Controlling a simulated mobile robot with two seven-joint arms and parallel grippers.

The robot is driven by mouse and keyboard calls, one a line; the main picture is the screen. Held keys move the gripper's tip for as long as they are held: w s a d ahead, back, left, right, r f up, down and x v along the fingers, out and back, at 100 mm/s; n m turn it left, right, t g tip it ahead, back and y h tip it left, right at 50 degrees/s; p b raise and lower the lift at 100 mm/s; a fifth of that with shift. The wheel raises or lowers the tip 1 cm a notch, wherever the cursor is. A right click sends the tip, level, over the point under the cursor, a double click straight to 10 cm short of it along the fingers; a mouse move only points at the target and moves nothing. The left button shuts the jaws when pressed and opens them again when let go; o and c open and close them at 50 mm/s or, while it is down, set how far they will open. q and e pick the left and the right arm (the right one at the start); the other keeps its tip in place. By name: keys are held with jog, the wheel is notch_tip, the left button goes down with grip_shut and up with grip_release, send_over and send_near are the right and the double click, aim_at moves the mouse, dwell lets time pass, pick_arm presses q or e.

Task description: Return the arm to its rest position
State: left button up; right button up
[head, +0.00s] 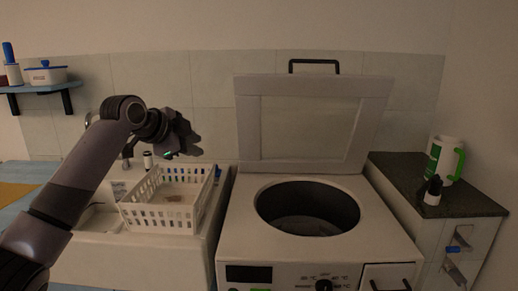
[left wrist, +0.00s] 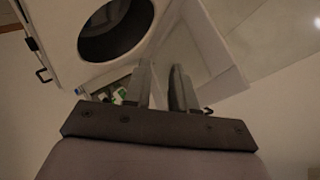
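My left arm comes in from the left in the head view and is raised. Its left gripper (head: 198,143) hangs in the air above a white basket, apart from it. In the left wrist view the two fingers of the left gripper (left wrist: 162,82) stand a little apart, with a narrow gap and nothing seen between them. My right gripper is not in view.
The white basket (head: 160,216) stands on a counter at left. A white top-loading washer (head: 235,232) with an open round drum (head: 308,210) and raised lid (head: 310,165) fills the middle. A white-green jug (head: 440,155) and dark bottle (head: 433,190) stand on the right counter.

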pick_arm(q)
jog(key=s+f+n, duration=0.3)
jog(key=s+f, duration=0.1)
jog(key=f, duration=0.7)
jog(key=s+f+n, duration=0.2)
jog(key=s+f, duration=0.2)
jog(key=f, duration=0.7)
jog(key=s+f+n, duration=0.3)
jog(key=s+f, duration=0.1)
jog(key=f, duration=0.7)
jog(key=s+a+f+n+y, duration=0.1)
jog(key=s+f, duration=0.3)
jog(key=s, duration=0.5)
jog(key=s+a+f+n+y, duration=0.1)
jog(key=s+a+f+n, duration=0.1)
jog(key=s, duration=0.8)
jog(key=s+a+f+n+y, duration=0.1)
jog(key=s+f+n, duration=0.2)
jog(key=s, duration=0.6)
notch_tip(320, 180, down, 3)
jog(key=shift+s+a+r+n+t, duration=0.1)
jog(key=shift+s+a+n+t, duration=0.05)
jog(key=shift+a+n+t, duration=0.2)
